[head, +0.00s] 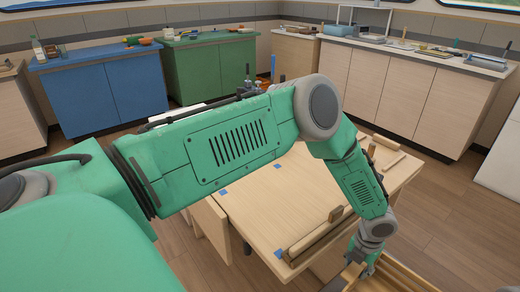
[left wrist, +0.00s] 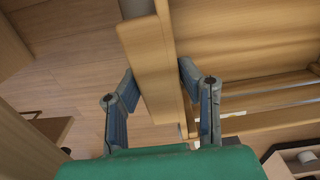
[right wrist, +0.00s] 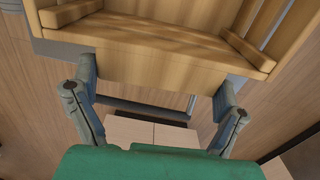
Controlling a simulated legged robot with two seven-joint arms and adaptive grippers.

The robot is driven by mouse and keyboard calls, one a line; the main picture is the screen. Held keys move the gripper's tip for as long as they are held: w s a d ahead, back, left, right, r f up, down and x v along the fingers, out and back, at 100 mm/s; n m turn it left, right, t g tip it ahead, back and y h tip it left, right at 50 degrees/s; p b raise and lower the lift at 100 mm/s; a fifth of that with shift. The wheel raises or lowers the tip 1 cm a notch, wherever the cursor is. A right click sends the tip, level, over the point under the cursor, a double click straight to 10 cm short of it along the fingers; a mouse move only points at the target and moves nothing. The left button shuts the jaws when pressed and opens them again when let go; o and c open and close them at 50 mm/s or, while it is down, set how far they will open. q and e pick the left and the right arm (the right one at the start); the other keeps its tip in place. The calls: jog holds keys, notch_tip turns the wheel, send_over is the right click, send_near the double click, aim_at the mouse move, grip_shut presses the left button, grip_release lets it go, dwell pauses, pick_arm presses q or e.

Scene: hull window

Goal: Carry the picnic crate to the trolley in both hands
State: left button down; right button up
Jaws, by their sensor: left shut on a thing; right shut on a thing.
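The picnic crate is light slatted wood, and only a corner of it (head: 408,280) shows at the bottom right of the head view. My left gripper (head: 362,264) is on its near left end. In the left wrist view my left gripper (left wrist: 158,72) has its fingers on both sides of a wooden end board of the crate (left wrist: 155,95). In the right wrist view my right gripper (right wrist: 157,80) holds another wall of the crate (right wrist: 150,60), its fingers set wide. The crate's inside floor looks empty there. The head view does not show my right gripper.
A wooden-topped table or trolley (head: 285,205) with blue corner marks and raised wooden rails stands beyond my left arm; I cannot tell which. Blue (head: 105,90) and green (head: 210,70) cabinets and a long light counter (head: 395,75) line the walls. Floor is open at the right.

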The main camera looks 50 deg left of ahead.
pick_arm(q)
jog(key=shift+s+d, duration=0.1)
jog(key=shift+d, duration=0.15)
pick_arm(e)
jog(key=shift+d+f, duration=0.1)
jog(key=shift+d, duration=0.3)
pick_arm(q)
jog(key=c, duration=1.3)
grip_release()
pick_arm(e)
jog(key=o, duration=1.3)
pick_arm(q)
jog(key=shift+o, duration=1.4)
jog(key=shift+d+f, duration=0.1)
jog(key=o, duration=0.5)
jog(key=shift+o, duration=0.3)
pick_arm(e)
jog(key=shift+o, duration=0.2)
jog(key=shift+a, duration=0.1)
pick_arm(q)
jog(key=shift+o, duration=0.4)
jog(key=o, duration=0.3)
jog(key=shift+o, duration=0.4)
